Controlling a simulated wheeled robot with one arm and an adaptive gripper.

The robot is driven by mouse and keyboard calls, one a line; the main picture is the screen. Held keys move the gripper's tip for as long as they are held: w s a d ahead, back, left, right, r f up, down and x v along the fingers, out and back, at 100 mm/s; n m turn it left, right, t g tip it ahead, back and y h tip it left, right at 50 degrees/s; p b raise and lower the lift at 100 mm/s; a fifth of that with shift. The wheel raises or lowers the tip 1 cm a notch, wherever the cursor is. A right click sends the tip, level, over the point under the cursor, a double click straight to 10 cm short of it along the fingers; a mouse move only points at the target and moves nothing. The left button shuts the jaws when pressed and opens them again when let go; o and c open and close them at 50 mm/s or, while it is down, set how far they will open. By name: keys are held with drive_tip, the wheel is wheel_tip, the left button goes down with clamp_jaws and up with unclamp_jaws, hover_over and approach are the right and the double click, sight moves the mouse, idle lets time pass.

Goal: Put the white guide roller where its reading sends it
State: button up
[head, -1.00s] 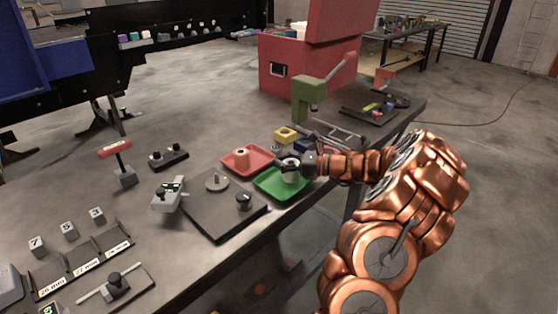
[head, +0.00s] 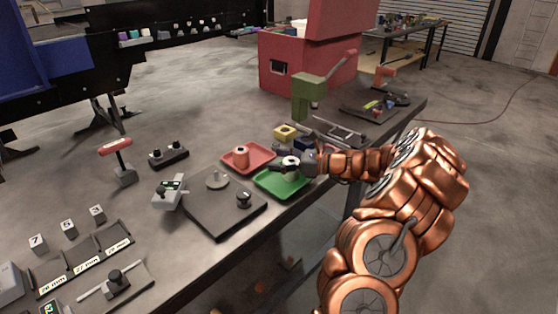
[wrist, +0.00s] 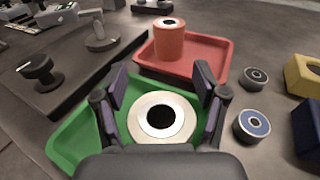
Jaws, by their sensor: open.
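The white guide roller (wrist: 161,118) stands upright with its dark bore facing up, in the green tray (wrist: 68,140). In the head view the roller (head: 290,161) is partly hidden by my gripper, and the green tray (head: 268,184) lies near the table's front edge. My gripper (wrist: 160,92) is open, with one finger on each side of the roller and a gap showing at both sides. In the head view my gripper (head: 283,162) is at the roller's top. A grey instrument with a small display (head: 170,187) stands left of a dark plate; its reading is too small to tell.
A red tray (head: 262,155) holding a reddish roller (head: 241,157) sits just behind the green one. A yellow block (head: 284,132) and small dark cylinders are close by. The dark plate (head: 212,218) carries a disc and a knob. Slots labelled in mm (head: 88,262) are front left.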

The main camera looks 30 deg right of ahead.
drive_tip(key=shift+r, duration=0.2)
drive_tip(key=b+v, duration=0.1)
drive_tip(key=v, duration=0.9)
drive_tip(key=shift+s+d+f+b, duration=0.1)
drive_tip(key=shift+s+d+b, duration=0.15)
drive_tip(key=shift+d+b, duration=0.05)
drive_tip(key=shift+s+d, duration=0.3)
drive_tip(key=shift+s, duration=0.25)
